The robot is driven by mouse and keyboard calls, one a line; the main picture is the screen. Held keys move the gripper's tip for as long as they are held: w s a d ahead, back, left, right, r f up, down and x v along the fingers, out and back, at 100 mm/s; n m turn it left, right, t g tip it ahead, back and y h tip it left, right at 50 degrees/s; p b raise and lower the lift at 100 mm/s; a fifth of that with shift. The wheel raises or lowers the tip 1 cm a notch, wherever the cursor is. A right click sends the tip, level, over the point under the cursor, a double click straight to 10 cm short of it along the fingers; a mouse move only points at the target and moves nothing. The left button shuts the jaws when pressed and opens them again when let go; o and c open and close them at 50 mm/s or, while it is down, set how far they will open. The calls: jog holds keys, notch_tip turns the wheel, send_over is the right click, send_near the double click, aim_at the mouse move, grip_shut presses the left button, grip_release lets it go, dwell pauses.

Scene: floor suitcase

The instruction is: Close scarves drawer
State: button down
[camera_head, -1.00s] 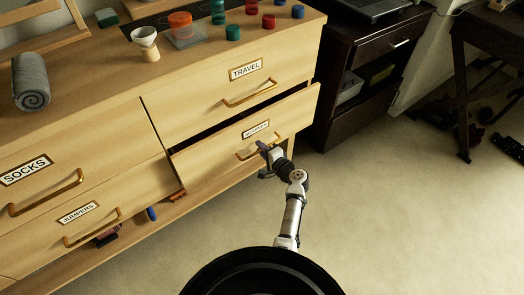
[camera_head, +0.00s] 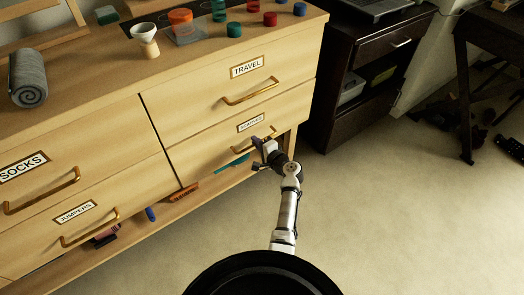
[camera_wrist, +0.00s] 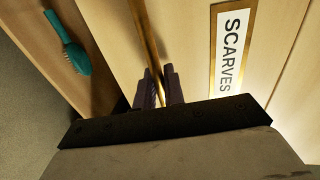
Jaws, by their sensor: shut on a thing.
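The scarves drawer (camera_head: 222,145) is the lower right drawer of the light wood dresser. Its front looks flush with the travel drawer above it in the head view. Its label reads SCARVES in the wrist view (camera_wrist: 232,52). My gripper (camera_head: 262,146) is at the brass handle (camera_head: 268,140) of this drawer. In the wrist view my gripper (camera_wrist: 158,88) has one dark finger on each side of the handle bar (camera_wrist: 148,40) and is shut on it. Part of the handle is hidden by my gripper in the head view.
A teal hairbrush (camera_head: 233,163) lies on the low shelf under the drawer. The travel drawer (camera_head: 232,95), socks drawer (camera_head: 70,150) and jumpers drawer (camera_head: 110,205) look shut. A dark cabinet (camera_head: 350,90) stands to the right. The carpet (camera_head: 380,220) in front is clear.

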jog(key=shift+w+a+r, duration=0.1)
jog(key=shift+w+a, duration=0.1)
jog(key=shift+w, duration=0.2)
jog(key=c, duration=1.6)
grip_release()
jog(key=shift+c, duration=0.2)
jog(key=p+v, duration=0.5)
jog(key=v, duration=0.8)
jog(key=shift+s+d, duration=0.15)
jog(key=shift+s, duration=0.15)
